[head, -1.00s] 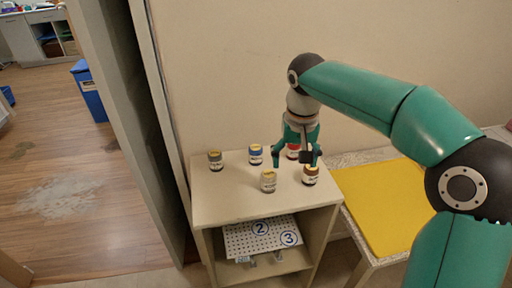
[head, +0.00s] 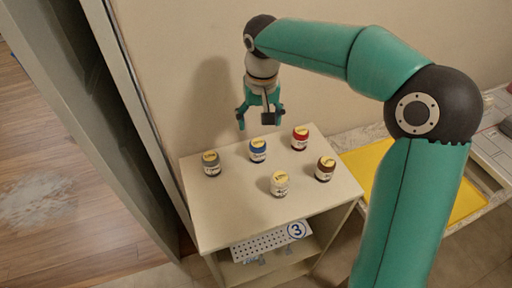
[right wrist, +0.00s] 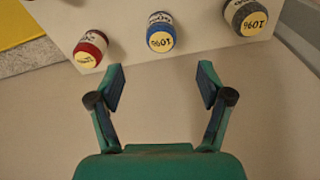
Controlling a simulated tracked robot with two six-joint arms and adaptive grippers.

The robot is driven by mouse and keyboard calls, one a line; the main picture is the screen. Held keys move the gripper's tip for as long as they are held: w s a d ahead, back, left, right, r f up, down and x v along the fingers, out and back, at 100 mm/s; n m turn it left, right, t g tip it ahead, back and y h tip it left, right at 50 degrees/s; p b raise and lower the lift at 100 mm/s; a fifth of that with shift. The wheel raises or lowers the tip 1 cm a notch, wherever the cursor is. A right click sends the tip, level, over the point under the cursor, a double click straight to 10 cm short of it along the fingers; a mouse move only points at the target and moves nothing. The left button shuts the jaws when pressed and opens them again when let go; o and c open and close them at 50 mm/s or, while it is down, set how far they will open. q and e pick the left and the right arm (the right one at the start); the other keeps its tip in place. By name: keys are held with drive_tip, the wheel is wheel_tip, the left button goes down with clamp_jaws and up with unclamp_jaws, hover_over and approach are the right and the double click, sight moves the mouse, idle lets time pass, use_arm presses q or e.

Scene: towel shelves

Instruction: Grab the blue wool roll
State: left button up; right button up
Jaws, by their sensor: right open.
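The blue wool roll (head: 258,151) stands upright on the cabinet top, in the back row between a grey and a red roll. It has a yellow lid and a white label. It also shows in the right wrist view (right wrist: 161,35), beyond the fingertips and roughly in line with the gap between them. My right gripper (head: 259,121) is open and empty, apart from the roll, above and behind it near the wall. Its two spread fingers also show in the right wrist view (right wrist: 160,80). My left gripper is not in view.
A grey roll (head: 211,164) stands left of the blue one and a red roll (head: 300,138) right. A cream roll (head: 279,184) and a brown roll (head: 325,169) stand in front. The cabinet top (head: 225,215) is clear at front left. A wall rises behind.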

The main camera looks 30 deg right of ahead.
sight(259, 144)
drive_tip(key=f, duration=0.5)
drive_tip(key=w+f, duration=0.1)
drive_tip(key=f, duration=0.2)
drive_tip(key=shift+d+f, duration=0.1)
drive_tip(key=shift+d, duration=0.15)
drive_tip(key=shift+w+d+f+p, duration=0.1)
drive_tip(key=shift+w+f+p, duration=0.15)
drive_tip(key=shift+f, duration=1.05)
drive_tip(key=shift+w+f+p, duration=0.15)
drive_tip(key=shift+w+f, duration=0.05)
drive_tip(key=shift+f, duration=1.1)
drive_tip(key=shift+c, duration=0.3)
drive_tip(key=c, duration=1.2)
drive_tip(key=shift+r, duration=0.15)
